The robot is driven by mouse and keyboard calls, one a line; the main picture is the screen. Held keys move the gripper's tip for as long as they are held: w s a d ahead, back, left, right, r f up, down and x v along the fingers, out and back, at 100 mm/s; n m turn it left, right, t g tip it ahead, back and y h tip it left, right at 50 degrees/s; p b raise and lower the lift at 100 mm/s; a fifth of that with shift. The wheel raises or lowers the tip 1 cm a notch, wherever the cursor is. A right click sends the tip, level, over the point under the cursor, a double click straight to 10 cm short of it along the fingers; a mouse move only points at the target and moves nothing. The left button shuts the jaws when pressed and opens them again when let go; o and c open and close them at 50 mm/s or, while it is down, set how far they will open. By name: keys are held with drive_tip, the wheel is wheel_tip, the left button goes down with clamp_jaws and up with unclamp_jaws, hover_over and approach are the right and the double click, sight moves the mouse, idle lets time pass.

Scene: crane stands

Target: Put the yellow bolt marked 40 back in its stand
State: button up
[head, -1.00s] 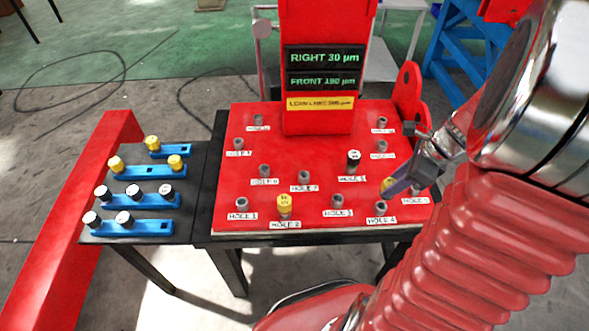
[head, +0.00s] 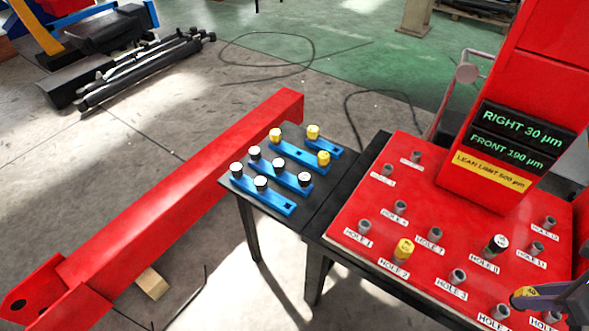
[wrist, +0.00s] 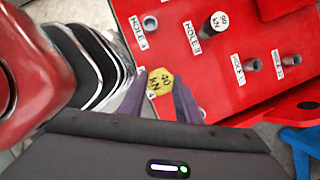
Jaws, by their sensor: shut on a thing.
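My gripper (head: 548,299) is at the lower right of the head view, over the near right part of the red board (head: 385,245). It is shut on a yellow bolt (head: 525,292). In the wrist view the bolt's yellow head (wrist: 160,82) reads 40 kN and sits between my fingertips (wrist: 158,97). Its shank is hidden. Blue stands lie on the black side table. The rearmost stand (head: 322,142) has one yellow bolt and an open hole. The stand before it (head: 288,148) has two yellow bolts with an open hole between them. Stand markings are not readable.
Two nearer blue stands hold white-topped bolts; the front one (head: 276,202) has an open hole. Another yellow bolt (head: 403,248) stands at HOLE 2, and a white-topped bolt (head: 498,244) farther right. A red column (head: 510,110) with displays rises behind; a red beam (head: 170,205) lies left.

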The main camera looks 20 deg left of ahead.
drive_tip(key=w+a+n+g+h, duration=0.2)
drive_tip(key=w+a+n+g, duration=0.4)
drive_tip(key=w+a+n, duration=1.7)
drive_tip(key=a+n, duration=0.1)
drive_tip(key=n, duration=0.3)
drive_tip(key=shift+w+f+g+h, duration=0.3)
drive_tip(key=shift+g+h, duration=0.1)
drive_tip(key=shift+s, duration=0.1)
